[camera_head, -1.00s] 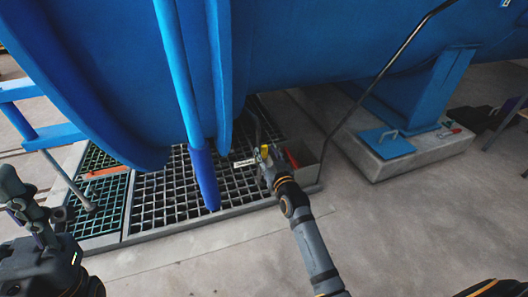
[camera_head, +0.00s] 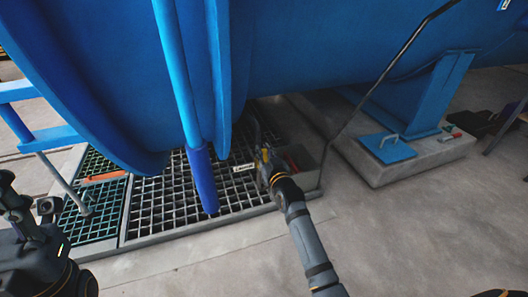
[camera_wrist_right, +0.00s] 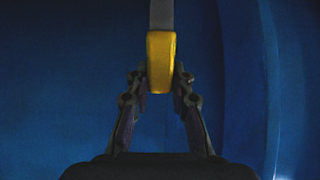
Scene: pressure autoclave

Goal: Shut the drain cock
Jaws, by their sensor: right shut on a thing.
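The drain cock's yellow lever end (camera_wrist_right: 161,62) sits between the fingers of my right gripper (camera_wrist_right: 160,85) in the wrist view, with a grey bar running up from it. My right gripper (camera_head: 264,158) is shut on this lever. In the head view the yellow lever (camera_head: 265,154) is small and partly hidden by the gripper, beside a white label, under the blue vessel. The cock's body and exact lever angle are hard to make out. My left gripper (camera_head: 30,212) is at the left edge, away from the cock; its fingers do not show clearly.
The blue vessel (camera_head: 310,50) hangs over the floor grating (camera_head: 170,205). A blue pipe (camera_head: 203,180) comes down left of the cock. A grey box (camera_head: 310,170) with red items stands to its right. A concrete plinth (camera_head: 400,172) lies farther right. The floor in front is clear.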

